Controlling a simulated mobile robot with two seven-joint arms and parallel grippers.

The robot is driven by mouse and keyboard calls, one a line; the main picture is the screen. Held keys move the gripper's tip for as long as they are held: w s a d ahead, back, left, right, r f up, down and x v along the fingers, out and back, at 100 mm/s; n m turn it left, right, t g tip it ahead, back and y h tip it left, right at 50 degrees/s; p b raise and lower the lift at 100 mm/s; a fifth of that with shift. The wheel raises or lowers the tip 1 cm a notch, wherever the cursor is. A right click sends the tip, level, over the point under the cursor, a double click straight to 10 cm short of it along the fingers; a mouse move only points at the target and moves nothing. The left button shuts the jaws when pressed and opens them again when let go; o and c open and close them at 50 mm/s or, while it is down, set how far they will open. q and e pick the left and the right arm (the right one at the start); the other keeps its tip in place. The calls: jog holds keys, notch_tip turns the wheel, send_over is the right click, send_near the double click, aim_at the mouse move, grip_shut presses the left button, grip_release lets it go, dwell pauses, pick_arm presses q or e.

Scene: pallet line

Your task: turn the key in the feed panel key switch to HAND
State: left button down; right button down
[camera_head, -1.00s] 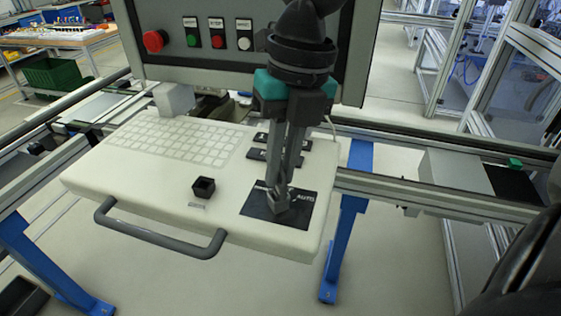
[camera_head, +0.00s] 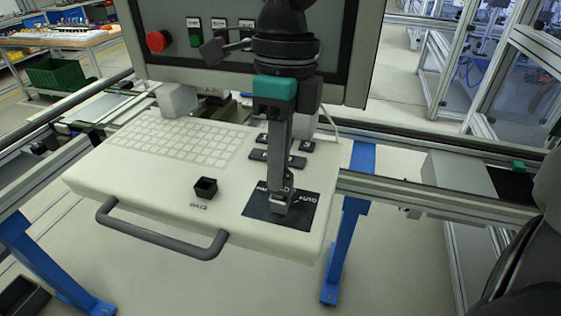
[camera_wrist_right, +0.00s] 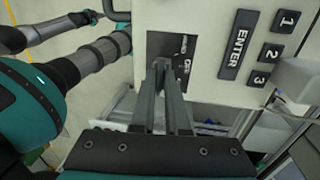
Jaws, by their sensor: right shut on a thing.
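The key switch's black label plate (camera_head: 254,209) lies at the front right of the pale feed panel (camera_head: 150,185). AUTO shows on its right side; other lettering is partly covered. In the right wrist view the plate (camera_wrist_right: 187,47) is at top centre, with small white lettering. My right gripper (camera_head: 280,204) reaches down onto the plate, its fingers shut on the key. The fingertips hide the key and its pointing direction. The same fingertips (camera_wrist_right: 160,66) show close together at the plate in the wrist view.
A small black open box (camera_head: 205,188) sits on the panel left of the plate. A grey handle (camera_head: 160,234) runs along the front edge. Keys marked ENTER (camera_wrist_right: 238,45) and numbers lie near the plate. A button box (camera_head: 178,45) with a red knob stands behind.

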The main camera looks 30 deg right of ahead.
jog(key=shift+a, duration=0.1)
jog(key=n, duration=0.4)
jog(key=shift+a+h, duration=0.1)
jog(key=shift+h, duration=0.2)
jog(key=n, duration=0.5)
jog(key=shift+s+a+f+g+h, duration=0.1)
jog(key=shift+a+g+h, duration=0.05)
jog(key=shift+g+h, duration=0.15)
jog(key=shift+c, duration=1.8)
grip_release()
jog(key=shift+r, duration=0.25)
jog(key=shift+r+p, duration=2.15)
jog(key=shift+r, duration=1.25)
jog(key=shift+f, duration=0.1)
